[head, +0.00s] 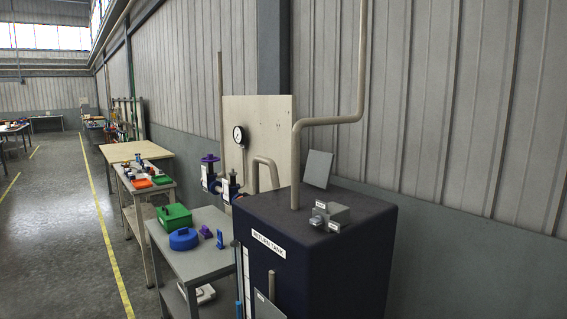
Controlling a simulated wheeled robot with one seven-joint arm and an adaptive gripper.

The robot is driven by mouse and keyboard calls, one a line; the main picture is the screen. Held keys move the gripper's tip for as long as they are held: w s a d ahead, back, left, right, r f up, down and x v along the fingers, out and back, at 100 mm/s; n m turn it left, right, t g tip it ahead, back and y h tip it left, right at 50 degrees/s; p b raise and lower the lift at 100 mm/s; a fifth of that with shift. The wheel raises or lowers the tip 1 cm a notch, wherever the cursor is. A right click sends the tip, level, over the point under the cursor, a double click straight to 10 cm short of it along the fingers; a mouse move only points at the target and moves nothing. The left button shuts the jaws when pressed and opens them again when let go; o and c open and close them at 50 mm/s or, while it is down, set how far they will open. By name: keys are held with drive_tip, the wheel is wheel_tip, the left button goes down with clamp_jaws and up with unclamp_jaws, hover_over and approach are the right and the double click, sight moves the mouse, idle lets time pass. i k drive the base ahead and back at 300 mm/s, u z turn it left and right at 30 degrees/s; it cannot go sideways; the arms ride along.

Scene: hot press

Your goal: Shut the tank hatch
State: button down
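The dark blue tank (315,253) stands at the centre right with a white label on its front. A flat grey plate (317,169), which looks like the tank hatch, stands up tilted at the back of the tank's top, so it appears open. The opening under it cannot be made out. A small grey block with fittings (330,215) sits on the tank top in front of the plate. My gripper is not in view.
A beige pipe (297,165) rises from the tank top beside the plate. A grey side table (205,262) with a blue round container (183,239) and a green box (174,217) stands to the left. A corrugated wall is behind; the floor (60,240) at left is clear.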

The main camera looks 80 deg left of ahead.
sight(319, 165)
drive_tip(key=u, duration=1.8)
